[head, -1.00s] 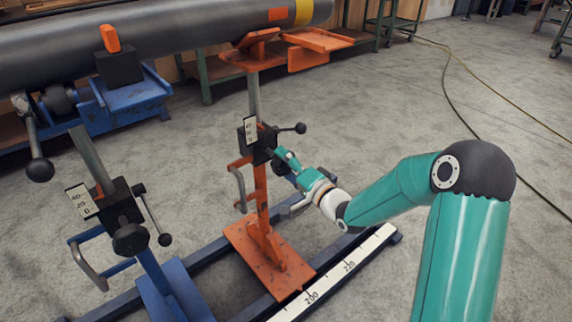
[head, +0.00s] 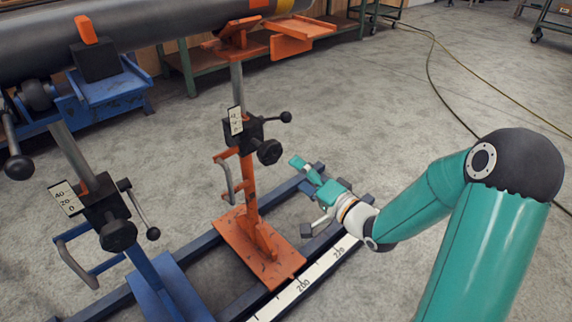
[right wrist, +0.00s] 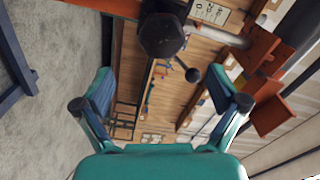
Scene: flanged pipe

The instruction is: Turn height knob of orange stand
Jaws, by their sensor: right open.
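The orange stand (head: 250,190) stands upright on the blue rail frame, with a black clamp block and a small white scale plate (head: 236,121) on its post. Its round black height knob (head: 269,151) faces my right arm. A thin lever with a black ball (head: 286,117) sticks out above the knob. My right gripper (head: 303,195) is open and empty, below and to the right of the knob, apart from it. In the right wrist view the knob (right wrist: 162,36) shows beyond the gap between the open fingers (right wrist: 162,76). My left gripper is not in view.
A blue stand (head: 150,265) with its own knob (head: 118,235) and lever is at the left. A grey pipe (head: 170,22) runs across the top, over the orange stand's head. A white ruler (head: 300,285) lies along the rail.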

